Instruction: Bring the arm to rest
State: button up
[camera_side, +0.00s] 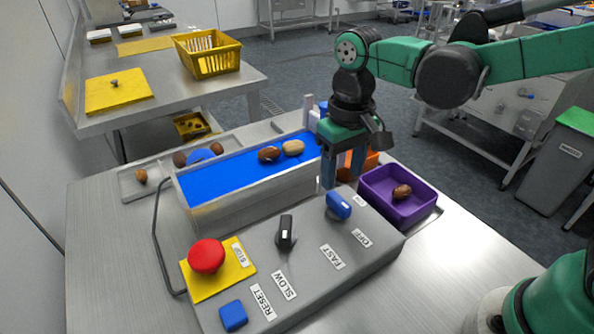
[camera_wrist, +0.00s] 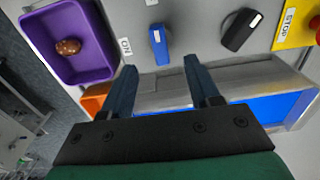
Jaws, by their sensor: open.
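My gripper (camera_side: 342,168) points down beside the right end of the blue conveyor belt (camera_side: 222,178), close to the purple bin. In the wrist view its two dark blue fingers (camera_wrist: 164,92) stand apart with nothing between them. A brown date (camera_side: 268,154) and a paler tan date (camera_side: 293,148) lie on the belt. A brown date (camera_side: 402,191) lies in the purple bin (camera_side: 376,203), and it also shows in the wrist view (camera_wrist: 68,46). An orange bin (camera_side: 371,163) is partly hidden behind my gripper.
A grey control panel stands in front of the belt, with a red stop button (camera_side: 206,255), a black knob (camera_side: 286,232), a blue knob (camera_side: 339,205) and a blue reset button (camera_side: 233,315). A tray (camera_side: 128,183) with brown dates is at the belt's left end. Bare table lies at right.

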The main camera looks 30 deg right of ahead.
jog(key=shift+d+r, duration=0.1)
jog(key=shift+s+d+r+t, duration=0.15)
jog(key=shift+d+t, duration=0.1)
jog(key=shift+t, duration=0.05)
jog(key=s+d+r+t, duration=0.1)
jog(key=s+d+t, duration=0.2)
jog(key=d+t, duration=0.3)
jog(key=shift+s+d+r+t, duration=0.25)
jog(key=shift+d+r+t, duration=0.05)
jog(key=shift+d+r, duration=0.1)
